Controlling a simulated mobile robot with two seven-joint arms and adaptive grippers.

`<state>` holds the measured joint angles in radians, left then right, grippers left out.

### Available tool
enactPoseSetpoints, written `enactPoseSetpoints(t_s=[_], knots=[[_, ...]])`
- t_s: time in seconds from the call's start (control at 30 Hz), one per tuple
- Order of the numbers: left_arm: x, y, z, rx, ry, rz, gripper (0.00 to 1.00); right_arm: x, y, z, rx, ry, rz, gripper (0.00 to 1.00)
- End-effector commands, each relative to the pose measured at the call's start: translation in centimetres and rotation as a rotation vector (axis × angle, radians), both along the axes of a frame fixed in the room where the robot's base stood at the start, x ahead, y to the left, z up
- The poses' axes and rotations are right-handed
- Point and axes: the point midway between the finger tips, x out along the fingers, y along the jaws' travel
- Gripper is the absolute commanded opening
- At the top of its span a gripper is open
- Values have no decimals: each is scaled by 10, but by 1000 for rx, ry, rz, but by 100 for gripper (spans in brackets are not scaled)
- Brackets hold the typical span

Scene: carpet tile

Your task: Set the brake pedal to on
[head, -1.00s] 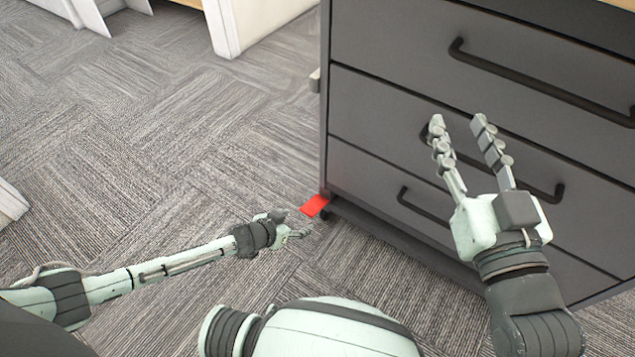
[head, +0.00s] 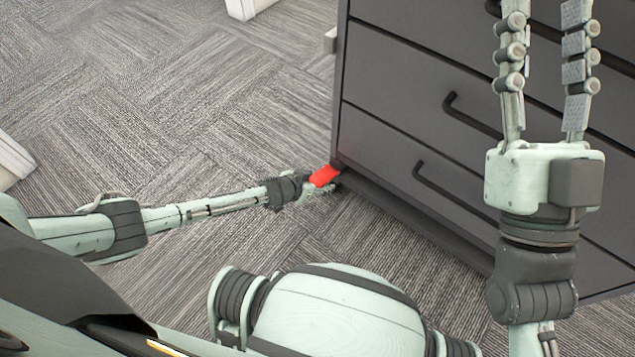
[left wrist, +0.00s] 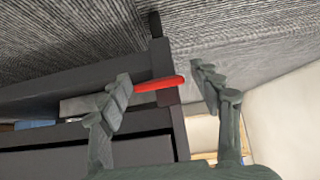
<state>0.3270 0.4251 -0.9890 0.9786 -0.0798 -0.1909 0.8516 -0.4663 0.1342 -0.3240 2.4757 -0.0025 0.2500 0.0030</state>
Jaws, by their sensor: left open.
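The red brake pedal (head: 325,176) sticks out at the bottom left corner of the dark grey drawer cabinet (head: 400,100), close to the floor. My left gripper (head: 322,188) is at the pedal, low by the carpet, and partly overlaps it in the head view. In the left wrist view the pedal (left wrist: 160,84) shows between the two spread fingers of my left gripper (left wrist: 165,85). I cannot tell whether a finger touches it. My right gripper (head: 545,60) is raised in front of the cabinet, its fingers spread and empty.
Black bar handles (head: 450,190) stick out from the drawer fronts beside my right arm. Carpet (head: 200,110) to the left of the cabinet is clear. A white furniture piece (head: 14,160) stands at the far left edge.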

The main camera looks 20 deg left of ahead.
Motion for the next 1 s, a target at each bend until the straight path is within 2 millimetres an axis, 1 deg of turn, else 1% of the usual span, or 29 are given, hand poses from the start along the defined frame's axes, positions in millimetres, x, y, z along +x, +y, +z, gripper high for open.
enactPoseSetpoints(t_s=[0.27, 0.3, 0.8, 1.0], knots=[[1, 0, -1, 0, 0, 0, 64, -1, -1, 2, 5, -17, -1, 40], [1, 0, -1, 0, 0, 0, 63, -1, -1, 2, 5, -17, -1, 40], [1, 0, -1, 0, 0, 0, 0, -1, -1, 3, 5, -16, -3, 40], [1, 0, -2, -1, -2, 0, 0, -2, -1, 2, 6, -18, -3, 40]])
